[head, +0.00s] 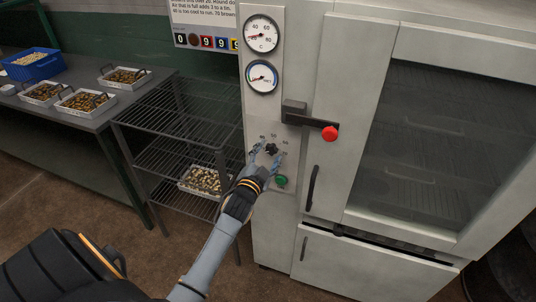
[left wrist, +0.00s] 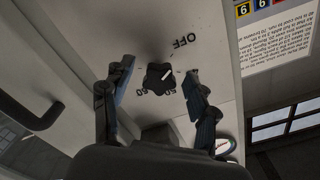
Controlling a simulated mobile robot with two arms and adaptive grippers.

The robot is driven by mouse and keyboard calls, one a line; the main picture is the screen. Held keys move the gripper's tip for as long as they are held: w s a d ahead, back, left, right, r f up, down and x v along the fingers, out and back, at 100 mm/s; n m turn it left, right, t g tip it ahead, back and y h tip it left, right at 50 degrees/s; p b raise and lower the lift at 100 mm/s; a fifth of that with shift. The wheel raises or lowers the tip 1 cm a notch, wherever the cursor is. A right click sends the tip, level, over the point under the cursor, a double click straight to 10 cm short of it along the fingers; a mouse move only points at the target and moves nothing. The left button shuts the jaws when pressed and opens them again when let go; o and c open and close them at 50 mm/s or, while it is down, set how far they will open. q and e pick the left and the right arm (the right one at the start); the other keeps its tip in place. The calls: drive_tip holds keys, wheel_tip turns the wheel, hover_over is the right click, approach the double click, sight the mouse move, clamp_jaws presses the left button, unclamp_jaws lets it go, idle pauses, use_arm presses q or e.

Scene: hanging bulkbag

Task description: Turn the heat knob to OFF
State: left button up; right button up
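The heat knob (head: 271,149) is small, black and lobed, on the pale control panel of the oven cabinet. In the left wrist view the knob (left wrist: 160,80) has a white mark angled up and right, roughly toward the printed OFF (left wrist: 185,40); its exact setting I cannot tell. Numbers show below it. My left gripper (head: 268,157) is in front of the panel, its blue-grey fingers open on both sides of the knob. In the left wrist view the gripper (left wrist: 158,69) shows gaps between both fingers and the knob. My right gripper is not in view.
A green button (head: 281,181) sits just below the knob. A red-ended door handle (head: 330,133) sticks out above right. Two gauges (head: 262,77) are above. A wire rack (head: 190,125) and a table with trays (head: 128,85) stand left.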

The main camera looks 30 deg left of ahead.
use_arm(q)
drive_tip(key=shift+s+d, duration=0.1)
drive_tip(key=shift+s, duration=0.15)
drive_tip(key=v, duration=1.1)
drive_tip(key=shift+s, duration=0.25)
drive_tip(key=shift+f, duration=0.15)
